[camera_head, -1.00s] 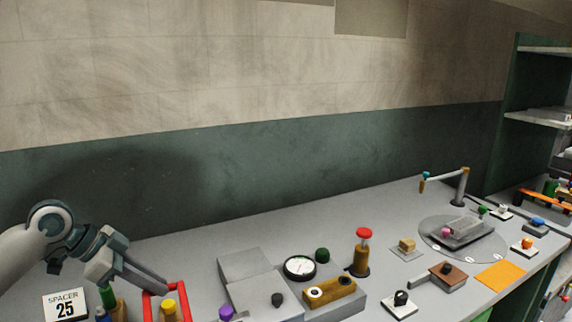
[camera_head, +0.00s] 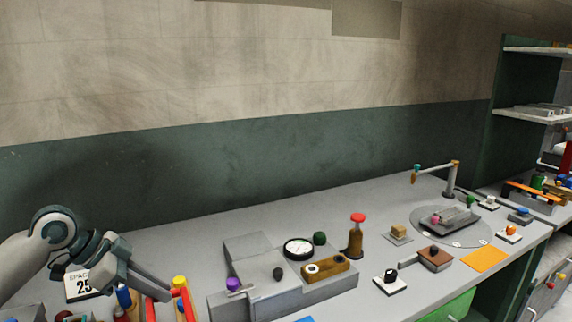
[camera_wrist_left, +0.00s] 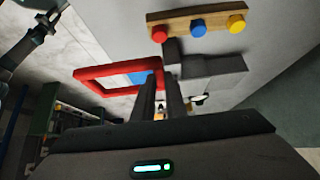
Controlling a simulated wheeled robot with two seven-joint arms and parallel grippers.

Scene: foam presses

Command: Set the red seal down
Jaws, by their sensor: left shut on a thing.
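The red seal is a thin red rectangular frame (camera_wrist_left: 84,75); part of it shows at the bottom of the head view (camera_head: 188,303). My left gripper (camera_head: 168,297) is shut on one side of it, and its fingers (camera_wrist_left: 160,85) hold that side in the left wrist view. The frame's opening shows the grey surface and something blue beyond it. Its lower part is cut off in the head view, and I cannot tell whether it touches anything. A dark jointed shape (camera_wrist_left: 30,38) at the wrist view's upper left may be my right arm; its jaws are unclear.
A wooden block with red, blue and yellow knobs (camera_wrist_left: 198,24) is close by. The grey press with a dial (camera_head: 299,248) stands right of my left gripper. A "25" spacer card (camera_head: 84,284) stands behind it. A red-topped bottle (camera_head: 356,236) stands farther right.

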